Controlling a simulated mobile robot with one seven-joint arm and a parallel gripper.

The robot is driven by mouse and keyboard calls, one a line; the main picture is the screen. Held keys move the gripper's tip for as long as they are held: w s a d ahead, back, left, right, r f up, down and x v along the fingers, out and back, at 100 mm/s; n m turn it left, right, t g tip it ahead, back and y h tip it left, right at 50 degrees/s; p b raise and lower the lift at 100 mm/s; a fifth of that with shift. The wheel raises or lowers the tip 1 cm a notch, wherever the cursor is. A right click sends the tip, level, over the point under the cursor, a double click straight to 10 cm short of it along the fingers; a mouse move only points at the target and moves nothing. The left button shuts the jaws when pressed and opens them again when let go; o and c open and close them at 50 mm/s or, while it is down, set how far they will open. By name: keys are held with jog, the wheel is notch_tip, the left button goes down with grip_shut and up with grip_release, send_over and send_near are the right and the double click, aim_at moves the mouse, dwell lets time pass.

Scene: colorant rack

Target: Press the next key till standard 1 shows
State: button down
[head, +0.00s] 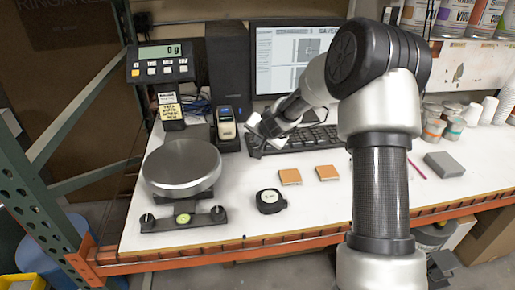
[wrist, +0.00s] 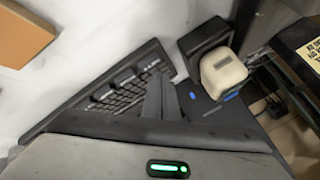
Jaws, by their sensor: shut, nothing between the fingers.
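A white-and-dark handheld device (head: 227,126) stands in a dark dock at the back of the bench, left of the keyboard. In the wrist view the device (wrist: 222,72) shows its pale top with a small grey screen; its text is too small to read. A blue spot (wrist: 229,95) shows just below it, and I cannot tell whether it is a key. My gripper (head: 257,143) is shut and empty, just right of the device and apart from it. In the wrist view its dark fingers (wrist: 163,98) point up, left of the device.
A scale display (head: 161,51) reading 0 g stands at the back left above a round scale pan (head: 182,165). The keyboard (head: 300,139) and monitor (head: 285,60) are behind my gripper.

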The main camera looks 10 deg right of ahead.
dwell(0.4)
jog(key=shift+f+b, duration=0.45)
jog(key=shift+b, duration=0.1)
jog(key=shift+f+b, duration=0.35)
jog(key=shift+b, duration=0.05)
dwell(0.4)
jog(key=shift+r, duration=0.1)
jog(key=shift+r+p, duration=0.7)
jog(key=shift+r, duration=0.1)
notch_tip(320, 180, up, 5)
jog(key=p, duration=0.4)
dwell(2.5)
